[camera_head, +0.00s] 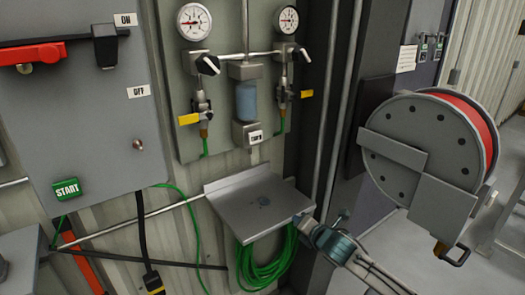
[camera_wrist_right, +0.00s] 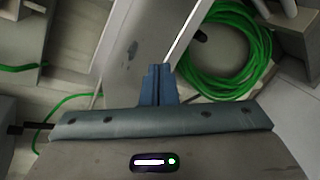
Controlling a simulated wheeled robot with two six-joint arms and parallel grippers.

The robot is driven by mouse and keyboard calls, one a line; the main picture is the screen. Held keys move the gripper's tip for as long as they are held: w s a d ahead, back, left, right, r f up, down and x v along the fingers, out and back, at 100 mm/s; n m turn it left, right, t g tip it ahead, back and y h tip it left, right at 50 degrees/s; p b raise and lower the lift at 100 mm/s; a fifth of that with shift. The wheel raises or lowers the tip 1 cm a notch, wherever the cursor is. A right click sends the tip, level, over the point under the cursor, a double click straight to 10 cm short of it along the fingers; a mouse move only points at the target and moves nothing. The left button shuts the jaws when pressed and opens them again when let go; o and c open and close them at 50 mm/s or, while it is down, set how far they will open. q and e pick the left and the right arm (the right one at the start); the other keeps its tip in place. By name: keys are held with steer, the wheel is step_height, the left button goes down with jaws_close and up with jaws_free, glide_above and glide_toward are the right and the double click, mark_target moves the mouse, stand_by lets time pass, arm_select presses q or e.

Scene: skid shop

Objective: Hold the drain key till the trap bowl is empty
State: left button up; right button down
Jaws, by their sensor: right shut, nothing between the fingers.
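The trap bowl (camera_head: 246,101) is a bluish see-through cylinder on the grey wall panel, between two gauge lines. I cannot tell its liquid level. A grey block with a small white label (camera_head: 248,134) sits directly under it; a separate drain key cannot be made out. My right gripper (camera_head: 299,218) is at the right edge of the grey shelf, below and to the right of the bowl and well apart from it. In the right wrist view its blue fingers (camera_wrist_right: 158,82) are together and empty. My left gripper is not in view.
The grey shelf (camera_head: 225,193) juts out below the panel, with a dark spot on it. A coiled green hose (camera_head: 262,262) hangs under it. A red hose reel (camera_head: 425,140) stands at right. Yellow-handled valves (camera_head: 188,119) flank the bowl. A control box (camera_head: 75,110) is at left.

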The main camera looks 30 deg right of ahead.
step_height(320, 180, up, 21)
steer(key=w+a+n+t+y+p, duration=0.1)
steer(key=w+a+n+t+y, duration=0.1)
steer(key=n, duration=1)
steer(key=shift+a+n+t+y, duration=0.35)
steer(key=shift+t+y, duration=0.15)
steer(key=shift+t, duration=0.5)
steer(key=shift+w+r, duration=0.1)
steer(key=shift+w, duration=0.05)
